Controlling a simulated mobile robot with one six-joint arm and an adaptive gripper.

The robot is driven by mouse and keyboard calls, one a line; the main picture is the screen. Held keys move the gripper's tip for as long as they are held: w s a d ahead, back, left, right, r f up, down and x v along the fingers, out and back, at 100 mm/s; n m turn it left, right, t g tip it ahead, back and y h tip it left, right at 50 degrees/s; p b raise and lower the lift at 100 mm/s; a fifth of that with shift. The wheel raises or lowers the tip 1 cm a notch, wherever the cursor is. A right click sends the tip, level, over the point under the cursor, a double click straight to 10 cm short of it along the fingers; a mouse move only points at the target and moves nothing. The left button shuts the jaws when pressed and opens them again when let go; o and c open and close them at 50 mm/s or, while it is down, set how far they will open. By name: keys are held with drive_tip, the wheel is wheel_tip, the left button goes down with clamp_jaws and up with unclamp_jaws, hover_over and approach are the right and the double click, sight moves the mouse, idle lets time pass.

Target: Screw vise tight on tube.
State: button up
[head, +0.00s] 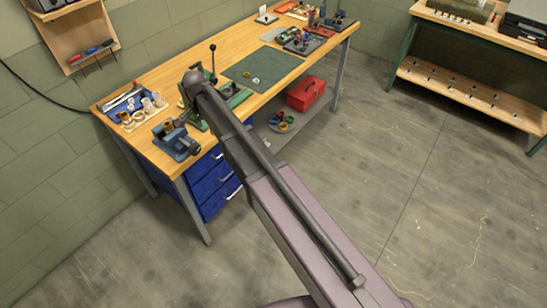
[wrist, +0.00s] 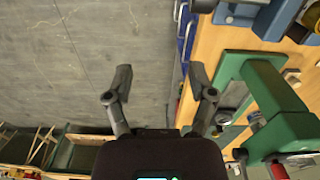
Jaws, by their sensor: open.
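The blue-grey vise (head: 176,141) stands at the near corner of the wooden workbench. A brass-coloured tube (head: 168,127) shows at its jaws; I cannot tell how tightly they close on it. In the wrist view part of the vise (wrist: 272,16) is at the top right, cut off by the edge, with a brass-coloured piece (wrist: 297,32) at it. My gripper (wrist: 160,95) is open and empty, its fingers wide apart. It is over the bench's front edge, apart from the vise. In the head view my arm hides the gripper.
A green press (wrist: 270,95) stands close to the right of my gripper in the wrist view. A blue tray (head: 122,108) with several small parts lies behind the vise. Blue drawers (head: 213,183) hang under the bench. The floor (head: 400,150) in front is clear.

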drive_tip(key=s+d+f+n+b, duration=0.1)
drive_tip(key=s+d+f+b, duration=0.1)
drive_tip(key=d, duration=0.5)
drive_tip(key=s+d+f+n+b, duration=0.1)
drive_tip(key=s+d+f+b, duration=0.1)
drive_tip(key=d, duration=0.6)
drive_tip(key=s+d+f+n+b, duration=0.2)
drive_tip(key=d+f+b, duration=0.2)
drive_tip(key=d, duration=0.4)
drive_tip(key=shift+s+f, duration=0.4)
drive_tip(key=s+d+n, duration=0.3)
drive_tip(key=s+d, duration=0.6)
drive_tip(key=d, duration=0.4)
drive_tip(key=shift+s+d, duration=0.4)
drive_tip(key=shift+c, duration=1)
